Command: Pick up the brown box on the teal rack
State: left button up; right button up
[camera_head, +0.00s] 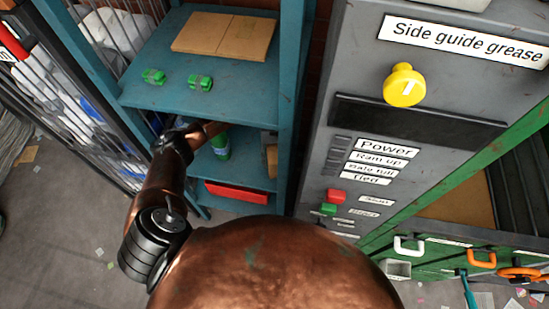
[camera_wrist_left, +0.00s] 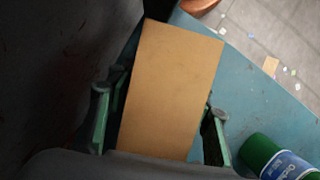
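The brown box (camera_head: 271,160) sits on the teal rack's middle shelf, at the right end, partly hidden by the upper shelf in the head view. It fills the middle of the left wrist view (camera_wrist_left: 172,85) as a flat tan face. My left gripper (camera_wrist_left: 159,108) has one finger on each side of the box, and the fingers look spread apart around it. In the head view, my left arm reaches under the upper shelf and the gripper is hidden. My right gripper is not in view. The teal rack (camera_head: 225,98) stands ahead.
A green can with a blue label (camera_wrist_left: 285,160) stands beside the box; it also shows in the head view (camera_head: 221,146). Flat brown boxes (camera_head: 224,35) and two green items (camera_head: 200,83) lie on the upper shelf. A grey control panel (camera_head: 345,70) stands right. A red tray (camera_head: 236,192) lies below.

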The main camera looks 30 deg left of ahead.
pick_arm(q)
jog(key=c, duration=0.6)
jog(key=shift+r, duration=0.1)
